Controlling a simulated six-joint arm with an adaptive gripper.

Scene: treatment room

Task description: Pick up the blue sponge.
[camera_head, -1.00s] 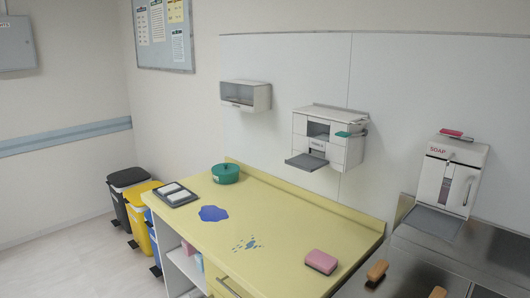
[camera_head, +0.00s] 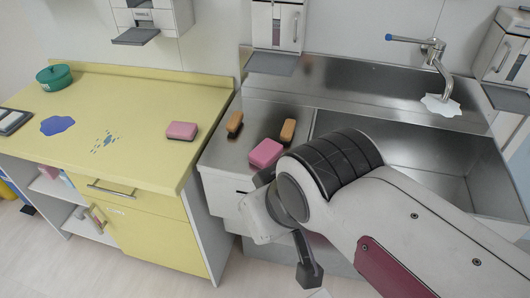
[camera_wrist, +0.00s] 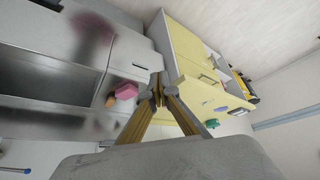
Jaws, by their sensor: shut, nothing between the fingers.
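I see no blue sponge in either view. The sponges that show are pink: one (camera_head: 182,130) lies on the yellow counter (camera_head: 150,95), and another (camera_head: 265,152) lies on the steel worktop, partly behind my arm. The worktop sponge also shows in the wrist view (camera_wrist: 127,90). A flat blue patch (camera_head: 57,125) lies on the yellow counter. My gripper (camera_wrist: 157,88) is shut and empty in the wrist view, its tips together, apart from the sponges. My arm hides part of the worktop and sink front in the head view.
A steel sink (camera_head: 440,150) with a tap (camera_head: 434,55) is at the right.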

